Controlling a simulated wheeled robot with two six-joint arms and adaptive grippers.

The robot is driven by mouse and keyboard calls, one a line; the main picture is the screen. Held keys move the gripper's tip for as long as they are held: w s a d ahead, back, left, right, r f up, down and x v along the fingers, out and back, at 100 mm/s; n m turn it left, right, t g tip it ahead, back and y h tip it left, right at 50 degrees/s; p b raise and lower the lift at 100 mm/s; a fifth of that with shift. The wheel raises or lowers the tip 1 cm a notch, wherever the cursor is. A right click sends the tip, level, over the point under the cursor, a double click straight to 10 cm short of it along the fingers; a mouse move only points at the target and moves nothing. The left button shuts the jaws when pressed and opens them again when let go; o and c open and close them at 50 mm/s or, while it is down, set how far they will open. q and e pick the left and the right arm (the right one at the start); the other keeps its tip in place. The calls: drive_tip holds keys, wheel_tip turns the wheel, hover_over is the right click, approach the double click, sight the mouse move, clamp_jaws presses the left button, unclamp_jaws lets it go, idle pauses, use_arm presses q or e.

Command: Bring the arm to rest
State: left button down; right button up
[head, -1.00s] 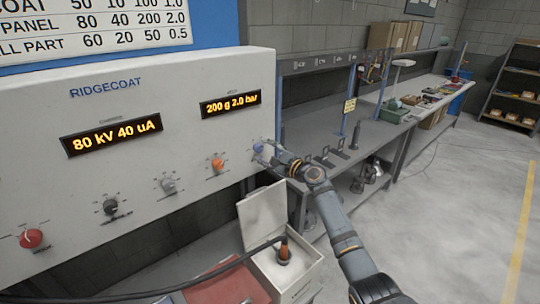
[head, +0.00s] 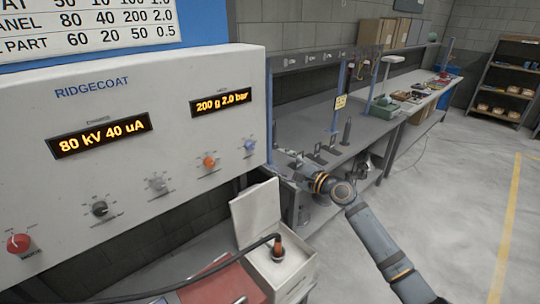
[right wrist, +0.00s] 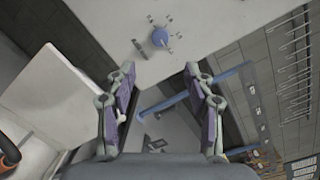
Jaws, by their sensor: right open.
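My right arm (head: 372,236) reaches in from the lower right in the head view. My right gripper (head: 292,162) is just right of the control panel's edge, clear of the blue knob (head: 249,146). In the right wrist view the right gripper (right wrist: 163,100) has its two fingers apart with nothing between them. The blue knob also shows ahead of the fingers in the right wrist view (right wrist: 159,38). The white control panel (head: 200,130) reads 80 kV 40 uA and 200 g 2.0 bar. My left gripper is in neither view.
A white box with an open lid (head: 257,213) stands below the panel, with a black cable running to an orange-collared part (head: 278,252). A grey workbench (head: 375,127) with shelves runs behind my right gripper. The floor at the right (head: 460,215) is clear.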

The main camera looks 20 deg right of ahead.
drive_tip(key=s+a+f+n+g, duration=0.4)
drive_tip(key=s+a+f+n, duration=0.15)
drive_tip(key=s+f, duration=0.2)
drive_tip(key=s+a+f+n+g, duration=0.3)
drive_tip(key=s+a+f+n, duration=0.3)
drive_tip(key=f, duration=0.3)
drive_tip(key=s+d+f+n+g+h, duration=0.3)
drive_tip(key=s+d+n+h, duration=0.15)
drive_tip(key=s, duration=0.55)
drive_tip(key=s+d+f+n+g+h, duration=0.25)
drive_tip(key=s+n+h, duration=0.2)
drive_tip(key=s, duration=0.55)
drive_tip(key=s+d+f+g+b, duration=0.1)
drive_tip(key=d+f+b, duration=0.1)
drive_tip(key=f, duration=1.2)
drive_tip(key=s+d+f+g+b, duration=0.1)
drive_tip(key=f, duration=1.3)
drive_tip(key=s+d+f+b, duration=0.1)
drive_tip(key=s+f+b, duration=0.1)
drive_tip(key=s+f, duration=1.8)
drive_tip(key=shift+d+f+g+y+b, duration=0.3)
drive_tip(key=shift+f+g+b, duration=0.1)
drive_tip(key=shift+f, duration=0.3)
